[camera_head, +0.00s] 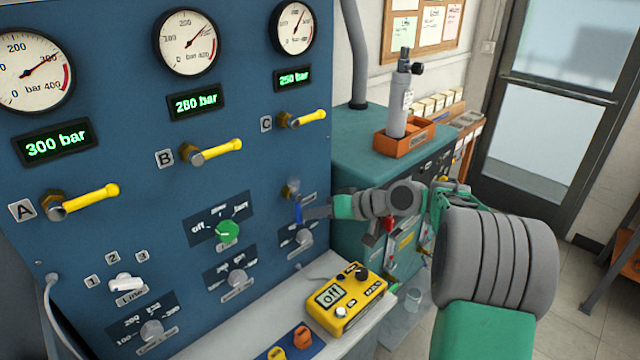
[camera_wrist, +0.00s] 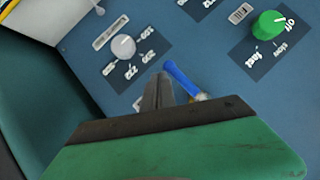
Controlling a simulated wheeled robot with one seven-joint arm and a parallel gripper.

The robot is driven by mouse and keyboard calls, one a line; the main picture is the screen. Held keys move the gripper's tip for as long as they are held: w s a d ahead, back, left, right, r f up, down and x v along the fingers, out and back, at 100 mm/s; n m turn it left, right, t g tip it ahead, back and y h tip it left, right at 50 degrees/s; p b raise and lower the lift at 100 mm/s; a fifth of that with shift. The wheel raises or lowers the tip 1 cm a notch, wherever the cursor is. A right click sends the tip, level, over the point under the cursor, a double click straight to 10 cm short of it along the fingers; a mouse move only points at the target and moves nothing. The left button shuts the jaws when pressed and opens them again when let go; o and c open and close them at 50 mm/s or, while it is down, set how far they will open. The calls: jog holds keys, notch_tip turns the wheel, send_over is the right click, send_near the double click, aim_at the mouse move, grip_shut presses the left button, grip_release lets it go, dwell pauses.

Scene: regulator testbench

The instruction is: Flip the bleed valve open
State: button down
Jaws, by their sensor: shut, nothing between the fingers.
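The bleed valve has a small blue lever (camera_head: 298,213) on a brass body (camera_head: 290,189), low on the right part of the blue panel. In the head view the lever hangs down from the body. I cannot tell whether the tips touch the lever.
A green knob (camera_head: 228,231) and a grey knob (camera_head: 304,238) sit close by on the blue panel (camera_head: 150,130). Yellow levers A, B and C are above and to the left. A yellow box (camera_head: 345,299) reading Off stands on the ledge below. A teal cabinet (camera_head: 365,165) is at the right.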

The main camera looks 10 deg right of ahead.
jog(key=s+d, duration=0.3)
jog(key=d, duration=0.9)
jog(key=shift+d, duration=0.4)
jog(key=shift+r, duration=0.1)
